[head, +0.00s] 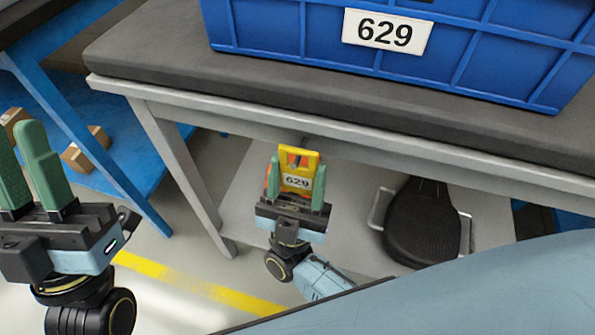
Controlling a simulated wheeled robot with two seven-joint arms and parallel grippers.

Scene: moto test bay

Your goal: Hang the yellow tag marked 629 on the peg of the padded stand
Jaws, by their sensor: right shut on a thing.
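The yellow tag (300,162) marked 629 on a white label is upright in my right gripper (296,182), which is shut on its lower part between green fingers. Tag and gripper are in front of and below the front edge of the padded stand (150,70), a grey frame with a dark padded top. A small dark shape shows at the stand's front rail just above the tag; I cannot tell whether it is the peg. My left gripper (24,150) is at the far left, empty, its green fingers apart.
A blue crate (480,50) with a white 629 label stands on the padded top. A black padded object (425,225) with grey side handles sits low under the stand. A blue rack (110,165) with brown blocks (85,150) stands at left. Yellow floor line (200,288) below.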

